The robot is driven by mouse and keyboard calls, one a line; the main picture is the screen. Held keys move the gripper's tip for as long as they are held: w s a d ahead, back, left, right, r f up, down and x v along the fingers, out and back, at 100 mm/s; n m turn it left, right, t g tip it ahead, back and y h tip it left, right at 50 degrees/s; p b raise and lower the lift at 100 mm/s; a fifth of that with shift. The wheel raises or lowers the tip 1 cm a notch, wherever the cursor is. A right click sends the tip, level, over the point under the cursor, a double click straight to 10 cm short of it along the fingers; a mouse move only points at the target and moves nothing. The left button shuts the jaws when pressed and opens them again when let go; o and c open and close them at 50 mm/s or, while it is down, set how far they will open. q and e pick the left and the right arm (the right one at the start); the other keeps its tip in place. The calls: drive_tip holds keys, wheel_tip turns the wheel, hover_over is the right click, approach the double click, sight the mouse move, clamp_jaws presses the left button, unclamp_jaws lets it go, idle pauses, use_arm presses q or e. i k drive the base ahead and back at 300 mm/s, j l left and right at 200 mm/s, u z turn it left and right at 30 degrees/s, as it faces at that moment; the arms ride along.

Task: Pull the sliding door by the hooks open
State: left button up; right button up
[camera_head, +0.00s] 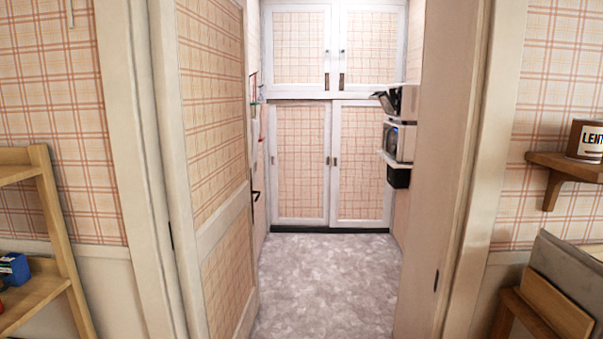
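A low cupboard at the far end of the room has two plaid door panels with white frames, a left one (300,165) and a right one (362,165). They meet at the middle and look closed, with small dark pulls near the meeting edge. Small items (255,108) hang on the left wall ahead of the cupboard; they may be on hooks, but are too small to tell. A plaid door (208,120) stands open along the left side of the doorway, with a dark handle (255,197) near its far edge. Neither gripper is in view.
Grey patterned floor (325,280) is clear through the narrow doorway. Upper cupboards (300,48) look closed. Appliances (398,140) stick out from the right wall. A wooden shelf (40,290) stands left, a wall shelf (570,165) and a leaning board (565,280) right.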

sight(300, 137)
drive_tip(key=i, duration=0.75)
drive_tip(key=i+u, duration=0.1)
drive_tip(key=i, duration=0.6)
drive_tip(key=i+l, duration=0.15)
drive_tip(key=i, duration=0.6)
drive_tip(key=i+u, duration=0.1)
drive_tip(key=i, duration=0.6)
drive_tip(key=i+l, duration=0.2)
drive_tip(key=i, duration=0.5)
drive_tip(key=i+l+u, duration=0.1)
drive_tip(key=i, duration=0.3)
drive_tip(key=i+l, duration=0.25)
drive_tip(key=i+l+u, duration=0.15)
drive_tip(key=i, duration=0.35)
